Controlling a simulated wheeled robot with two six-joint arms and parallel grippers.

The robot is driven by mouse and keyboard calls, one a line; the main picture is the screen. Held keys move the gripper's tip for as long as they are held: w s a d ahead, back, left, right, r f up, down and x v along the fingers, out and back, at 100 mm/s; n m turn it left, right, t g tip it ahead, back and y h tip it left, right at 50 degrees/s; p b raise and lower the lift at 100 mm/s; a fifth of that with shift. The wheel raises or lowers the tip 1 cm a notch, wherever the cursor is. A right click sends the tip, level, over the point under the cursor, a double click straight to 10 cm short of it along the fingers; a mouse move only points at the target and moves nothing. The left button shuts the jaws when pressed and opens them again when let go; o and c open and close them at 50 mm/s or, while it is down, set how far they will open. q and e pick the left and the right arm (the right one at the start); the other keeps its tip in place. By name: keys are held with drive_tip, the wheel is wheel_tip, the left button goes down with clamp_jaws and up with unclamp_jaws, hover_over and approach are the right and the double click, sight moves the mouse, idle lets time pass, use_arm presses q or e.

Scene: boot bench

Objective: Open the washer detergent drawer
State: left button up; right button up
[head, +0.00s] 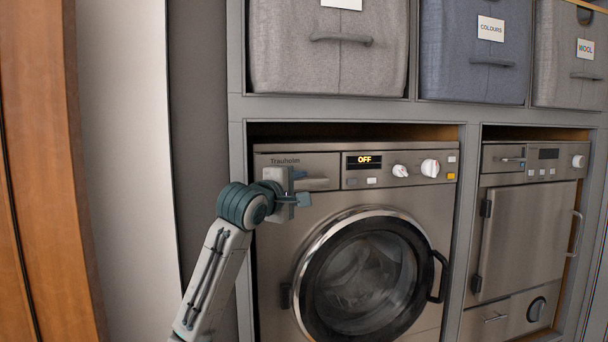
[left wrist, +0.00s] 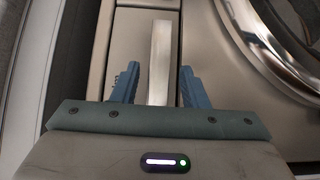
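The washer (head: 270,230) stands in the left bay, its display reading OFF. Its detergent drawer (head: 330,160) is at the top left of the front, and the panel looks flush with the front, partly hidden by my gripper. The drawer handle (head: 315,183) is a pale bar; it also shows in the left wrist view (left wrist: 160,50). My left gripper (head: 298,188) is at the handle. In the left wrist view its two blue fingers (left wrist: 158,85) are apart, one on each side of the bar, with gaps visible on both sides. My right gripper is not in view.
The round washer door (head: 370,275) is shut below and right of the gripper. A dryer-like machine (head: 525,220) stands in the right bay. Fabric bins (head: 328,65) fill the shelf above. A grey cabinet upright (head: 238,150) is close left of the washer.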

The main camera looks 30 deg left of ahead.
sight(323, 168)
use_arm(q)
drive_tip(key=shift+w+r, duration=0.15)
drive_tip(key=shift+w, duration=0.55)
drive_tip(key=shift+w+a+f+p, duration=0.15)
drive_tip(key=shift+w+p, duration=0.1)
drive_tip(key=shift+w, duration=0.1)
drive_tip(key=shift+w+a+f+p, duration=0.1)
drive_tip(key=shift+w+a+p, duration=0.05)
drive_tip(key=shift+w+p, duration=0.15)
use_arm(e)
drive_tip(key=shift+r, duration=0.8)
use_arm(q)
drive_tip(key=shift+d, duration=0.1)
